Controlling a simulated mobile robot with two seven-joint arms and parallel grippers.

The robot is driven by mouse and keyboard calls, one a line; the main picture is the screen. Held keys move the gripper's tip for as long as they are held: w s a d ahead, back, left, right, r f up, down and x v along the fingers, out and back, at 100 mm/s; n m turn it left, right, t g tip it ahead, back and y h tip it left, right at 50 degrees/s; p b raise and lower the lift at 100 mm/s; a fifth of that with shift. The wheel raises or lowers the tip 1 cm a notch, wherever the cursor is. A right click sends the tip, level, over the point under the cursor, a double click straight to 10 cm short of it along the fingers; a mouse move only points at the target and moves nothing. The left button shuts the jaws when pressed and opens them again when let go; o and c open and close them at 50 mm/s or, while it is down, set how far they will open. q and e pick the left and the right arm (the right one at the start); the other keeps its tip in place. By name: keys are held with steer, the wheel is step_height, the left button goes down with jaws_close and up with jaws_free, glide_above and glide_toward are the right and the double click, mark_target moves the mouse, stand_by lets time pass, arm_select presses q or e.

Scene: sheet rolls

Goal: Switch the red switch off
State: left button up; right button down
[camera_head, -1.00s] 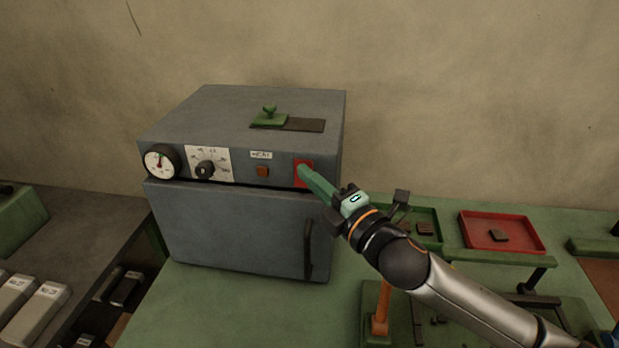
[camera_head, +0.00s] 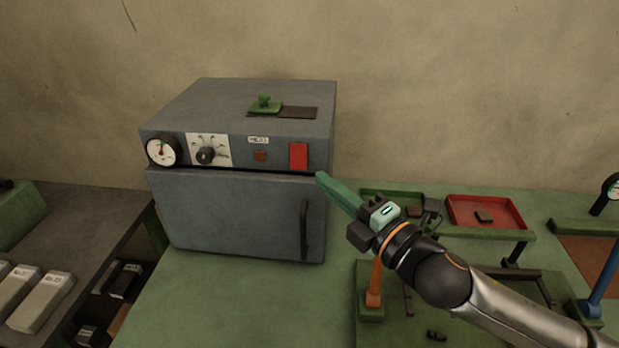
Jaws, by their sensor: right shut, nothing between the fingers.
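The red switch (camera_head: 298,156) is a red rectangle at the right end of the control panel on the grey oven-like box (camera_head: 240,205). My right gripper (camera_head: 322,179) has green fingers shut together with nothing between them. Its tip is just right of and below the switch in the picture, apart from it, near the box's right edge. The switch's face is in full view. I cannot tell clearly which position it is in. My left gripper does not show.
The panel also has a gauge (camera_head: 163,150), a black knob (camera_head: 206,155) and a small orange-brown lamp (camera_head: 260,156). A dark handle (camera_head: 305,230) is on the door. Right of the box are a red tray (camera_head: 513,212) and stands. Grey blocks (camera_head: 40,302) lie at lower left.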

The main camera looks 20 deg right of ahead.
steer(key=shift+r+v, duration=0.15)
steer(key=shift+v, duration=0.6)
steer(key=shift+r+v, duration=0.1)
steer(key=shift+v, duration=0.65)
steer(key=shift+s+a, duration=0.1)
